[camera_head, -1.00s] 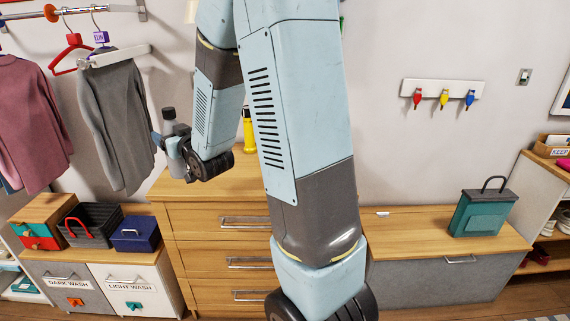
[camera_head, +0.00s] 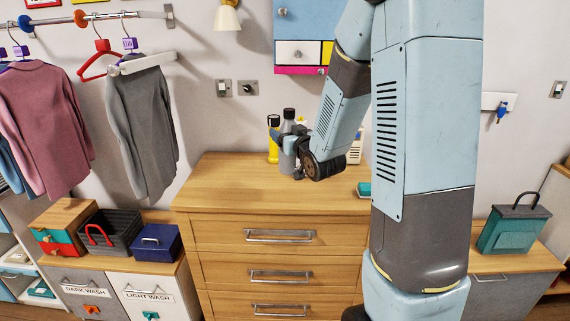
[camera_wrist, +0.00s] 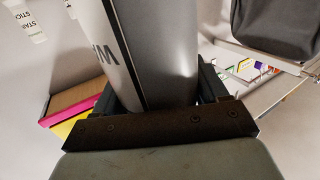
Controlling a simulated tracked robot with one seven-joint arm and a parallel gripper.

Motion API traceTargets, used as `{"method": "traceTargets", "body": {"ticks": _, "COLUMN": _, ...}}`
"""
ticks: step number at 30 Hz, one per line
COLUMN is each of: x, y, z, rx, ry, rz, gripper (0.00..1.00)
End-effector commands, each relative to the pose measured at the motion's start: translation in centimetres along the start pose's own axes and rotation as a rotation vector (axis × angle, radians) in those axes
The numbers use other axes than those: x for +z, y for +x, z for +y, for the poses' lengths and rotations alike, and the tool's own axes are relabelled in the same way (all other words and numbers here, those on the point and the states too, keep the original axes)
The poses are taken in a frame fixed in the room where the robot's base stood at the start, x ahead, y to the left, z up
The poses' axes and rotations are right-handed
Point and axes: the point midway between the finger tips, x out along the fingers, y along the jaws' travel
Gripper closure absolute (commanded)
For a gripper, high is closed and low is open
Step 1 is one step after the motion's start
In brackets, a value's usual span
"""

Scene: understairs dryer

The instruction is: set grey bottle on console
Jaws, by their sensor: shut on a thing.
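The grey bottle (camera_head: 289,126) has a dark cap and stands roughly upright in my gripper (camera_head: 290,158), over the back of the wooden console with drawers (camera_head: 235,185). My gripper is shut on the bottle. In the wrist view the bottle (camera_wrist: 150,50) fills the middle, with dark lettering on its side, between the jaws of my gripper (camera_wrist: 158,92).
A yellow bottle (camera_head: 273,142) stands just left of the grey bottle. A white item (camera_head: 355,148) and a teal item (camera_head: 364,189) are on the right of the console top. The front and left of the top are clear. Shirts (camera_head: 140,120) hang at left.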

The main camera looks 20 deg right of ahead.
Motion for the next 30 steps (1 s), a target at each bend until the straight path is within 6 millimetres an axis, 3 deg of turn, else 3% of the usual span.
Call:
{"method": "traceTargets", "body": {"ticks": 14, "x": 3.5, "y": 7.8, "z": 1.2, "rx": -0.005, "ry": 0.000, "rz": 0.000, "gripper": 0.75}}
{"method": "traceTargets", "body": {"ticks": 24, "x": 7.6, "y": 10.9, "z": 1.8, "rx": -0.006, "ry": 0.000, "rz": 0.000, "gripper": 0.75}}
{"method": "traceTargets", "body": {"ticks": 30, "x": 8.6, "y": 11.9, "z": 2.0, "rx": -0.006, "ry": 0.000, "rz": 0.001, "gripper": 0.75}}
